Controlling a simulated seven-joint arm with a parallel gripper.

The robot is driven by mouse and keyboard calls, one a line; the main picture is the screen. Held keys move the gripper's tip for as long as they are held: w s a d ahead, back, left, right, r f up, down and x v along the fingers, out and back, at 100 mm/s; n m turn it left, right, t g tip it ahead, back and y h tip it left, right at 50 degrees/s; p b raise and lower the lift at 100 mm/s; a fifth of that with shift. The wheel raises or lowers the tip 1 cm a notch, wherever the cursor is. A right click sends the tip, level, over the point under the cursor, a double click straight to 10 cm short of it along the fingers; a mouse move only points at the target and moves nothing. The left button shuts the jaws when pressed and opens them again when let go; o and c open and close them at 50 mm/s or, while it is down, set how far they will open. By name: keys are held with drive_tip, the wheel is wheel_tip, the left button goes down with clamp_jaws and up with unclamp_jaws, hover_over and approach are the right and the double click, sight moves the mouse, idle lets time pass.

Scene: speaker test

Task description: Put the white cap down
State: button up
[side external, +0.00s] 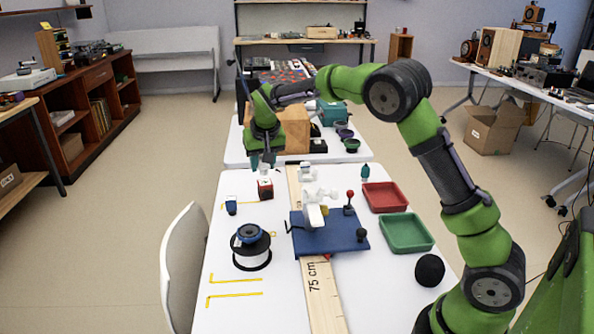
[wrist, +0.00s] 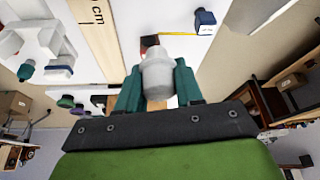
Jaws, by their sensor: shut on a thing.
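My gripper (side external: 262,162) is pointed down over the far left part of the white table. Its teal fingers are shut on the white cap (wrist: 158,77), which sits between the fingertips in the wrist view. In the side view only a small part of the cap (side external: 265,171) shows below the fingers. A small red and dark block (side external: 265,189) stands right under it; I cannot tell if cap and block touch. In the wrist view the block (wrist: 149,42) is mostly hidden behind the cap.
A small blue and white block (side external: 231,205) stands to the left. A wooden ruler (side external: 316,290) runs along the table. A white device on a blue base (side external: 335,237), a black spool (side external: 251,248), a red tray (side external: 384,197) and a green tray (side external: 406,233) stand nearer the camera.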

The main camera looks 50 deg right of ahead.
drive_tip(key=s+d+m, duration=0.1)
drive_tip(key=s+d, duration=0.2)
drive_tip(key=d, duration=0.6)
drive_tip(key=s+d+m+h, duration=0.1)
drive_tip(key=s+d, duration=0.2)
drive_tip(key=d, duration=0.5)
drive_tip(key=s+d+m, duration=0.1)
drive_tip(key=s+d, duration=0.2)
drive_tip(key=d, duration=0.6)
drive_tip(key=shift+g, duration=0.3)
drive_tip(key=f, duration=1)
drive_tip(key=shift+w+a+f, duration=0.2)
drive_tip(key=shift+f, duration=2.35)
drive_tip(key=shift+f, duration=0.1)
drive_tip(key=o, duration=1)
